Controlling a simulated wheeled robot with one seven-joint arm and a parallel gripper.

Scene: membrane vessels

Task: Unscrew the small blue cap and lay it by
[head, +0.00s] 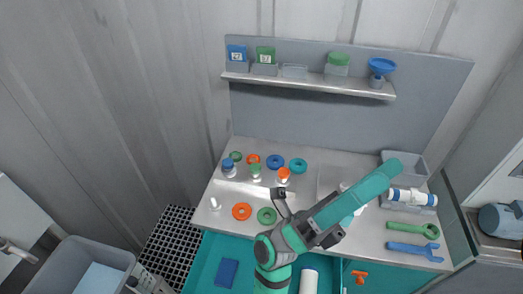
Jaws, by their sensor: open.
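A small blue cap (228,163) sits on top of a short pale vessel at the left of the bench. The vessel looks upright. My gripper (283,203) shows as dark parts near the middle of the bench, to the right of the capped vessel and nearer the front edge. It is open, apart from the blue cap, and I see nothing between its fingers. My green and grey arm hides part of the bench's middle and front.
A green wrench (412,228) and a blue wrench (414,249) lie at right. A shelf (310,84) runs above.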

